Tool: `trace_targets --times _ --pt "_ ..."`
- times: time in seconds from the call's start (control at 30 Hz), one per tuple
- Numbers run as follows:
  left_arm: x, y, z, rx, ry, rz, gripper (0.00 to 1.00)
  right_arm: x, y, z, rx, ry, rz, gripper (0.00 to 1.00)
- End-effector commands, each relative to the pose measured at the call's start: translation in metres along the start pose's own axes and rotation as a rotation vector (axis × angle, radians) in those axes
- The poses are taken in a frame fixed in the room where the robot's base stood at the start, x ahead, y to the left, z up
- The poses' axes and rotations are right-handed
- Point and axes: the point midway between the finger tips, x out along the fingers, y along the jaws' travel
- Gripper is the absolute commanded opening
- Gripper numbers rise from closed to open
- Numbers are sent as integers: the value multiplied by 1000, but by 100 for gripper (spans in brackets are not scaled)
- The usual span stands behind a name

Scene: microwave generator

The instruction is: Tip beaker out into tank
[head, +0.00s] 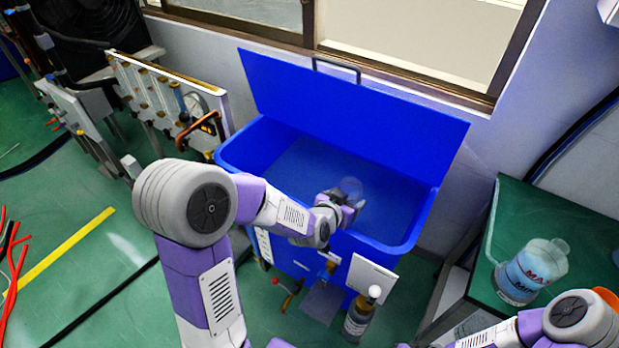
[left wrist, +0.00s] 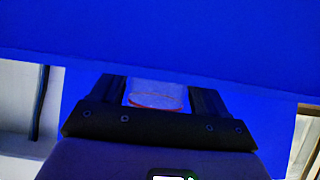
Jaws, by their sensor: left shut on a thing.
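The blue tank (head: 412,228) stands against the wall with its lid (head: 350,100) raised at the back. My left arm reaches over its front rim. My left gripper (head: 345,200) is shut on a small clear beaker (head: 351,186) and holds it above the inside of the tank. In the left wrist view the beaker (left wrist: 155,95) sits between the two dark fingers, with a reddish ring showing on it. How far it is tilted and whether it holds liquid cannot be made out. My right arm shows at the bottom right, but its gripper is out of view.
A clear jug (head: 532,272) with blue contents and a MAX mark stands on the green table (head: 510,215) at right. A bottle (head: 358,320) stands in front of the tank. A panel with pipes and a gauge (head: 175,100) is left of the tank.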

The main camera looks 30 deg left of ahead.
Motion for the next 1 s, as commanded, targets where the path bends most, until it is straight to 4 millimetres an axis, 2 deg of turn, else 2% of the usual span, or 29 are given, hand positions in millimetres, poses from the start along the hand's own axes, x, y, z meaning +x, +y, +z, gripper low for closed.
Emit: trace_targets --times 0.3,0.7,1.0 --pt "-2 0 -4 -1 1 0 36 -3 -1 0 0 0 0 0" --pt "-24 0 -44 -1 2 0 36 -39 -15 2 0 0 0 0" --pt "-24 0 -44 -1 1 0 36 -39 -15 2 0 0 0 0"
